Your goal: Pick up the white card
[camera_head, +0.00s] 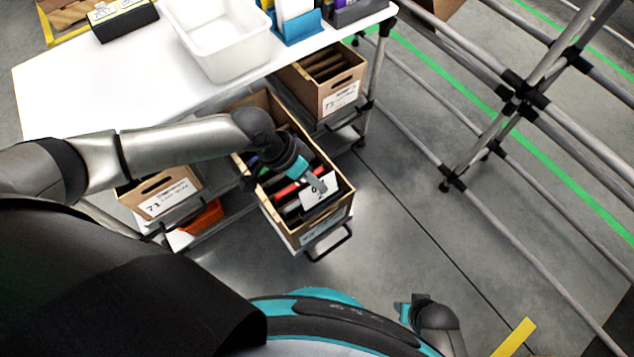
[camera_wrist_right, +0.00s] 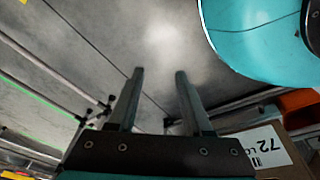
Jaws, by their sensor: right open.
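The white card (camera_head: 326,194) with dark print stands near the front end of a brown carton (camera_head: 343,204) on a pulled-out lower shelf. My left gripper (camera_head: 316,183) reaches into this carton from above, its grey fingers overlapping the card in the picture. I cannot tell whether they are closed on it. My right gripper (camera_wrist_right: 160,75) is open and empty over the floor, its two fingers apart in the right wrist view.
Several dark, red and white items fill the same carton behind the card. Other labelled cartons (camera_head: 341,98) (camera_head: 160,197) stand on both sides. A white table (camera_head: 90,90) with a white bin (camera_head: 225,50) is above.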

